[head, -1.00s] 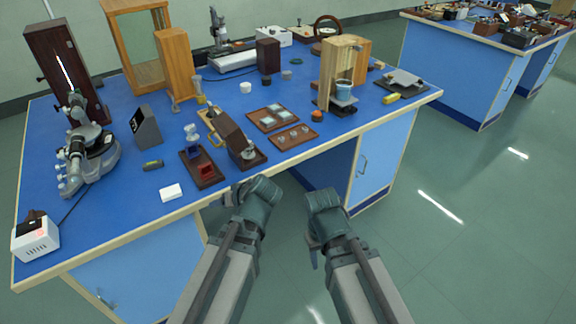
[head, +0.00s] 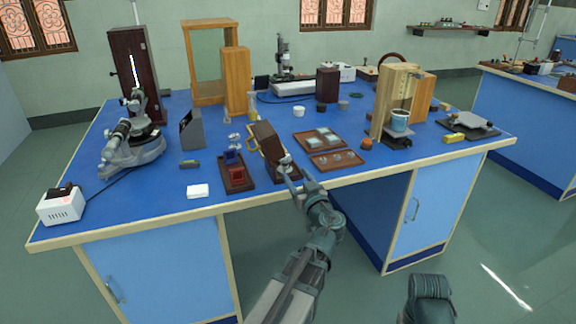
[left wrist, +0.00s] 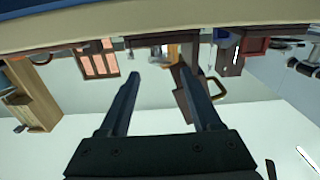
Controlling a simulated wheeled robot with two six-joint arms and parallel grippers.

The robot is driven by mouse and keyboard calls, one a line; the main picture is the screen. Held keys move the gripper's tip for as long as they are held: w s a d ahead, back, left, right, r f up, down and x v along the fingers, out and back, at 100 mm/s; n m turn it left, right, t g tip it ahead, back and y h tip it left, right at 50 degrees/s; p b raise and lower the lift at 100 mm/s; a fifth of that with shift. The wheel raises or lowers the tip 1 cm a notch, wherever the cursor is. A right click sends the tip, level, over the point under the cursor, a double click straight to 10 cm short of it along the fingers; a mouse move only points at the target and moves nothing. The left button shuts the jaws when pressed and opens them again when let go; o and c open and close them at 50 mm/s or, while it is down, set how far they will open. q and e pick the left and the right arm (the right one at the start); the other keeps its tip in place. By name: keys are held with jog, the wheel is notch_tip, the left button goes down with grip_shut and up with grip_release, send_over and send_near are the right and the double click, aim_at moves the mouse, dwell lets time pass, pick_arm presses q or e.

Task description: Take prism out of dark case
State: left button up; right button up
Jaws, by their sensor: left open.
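The dark brown case (head: 264,138) stands open near the front edge of the blue bench, its lid raised and a brass-coloured handle at its left. In the left wrist view, which is upside down, the case (left wrist: 188,98) shows behind the right finger. My left gripper (head: 288,166) is open at the front of the case, overlapping its lower part in the head view. Its two fingers (left wrist: 160,76) are apart with nothing between them. I cannot make out the prism; the gripper covers part of the case. My right arm shows only at the bottom, its fingers out of view.
Left of the case is a dark tray (head: 249,186) with a blue and a red piece. Right of it are two brown trays (head: 346,166) with small glass pieces. A wooden stand with a beaker (head: 399,120) is farther right. A white block (head: 197,191) lies at front left.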

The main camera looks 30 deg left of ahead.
aim_at(286, 161)
pick_arm(q)
jog(key=x, duration=0.5)
jog(key=shift+w+a, duration=0.1)
jog(key=shift+a, duration=0.05)
jog(key=x, duration=0.5)
jog(key=shift+a+f, duration=0.1)
jog(key=shift+f, duration=0.05)
grip_shut()
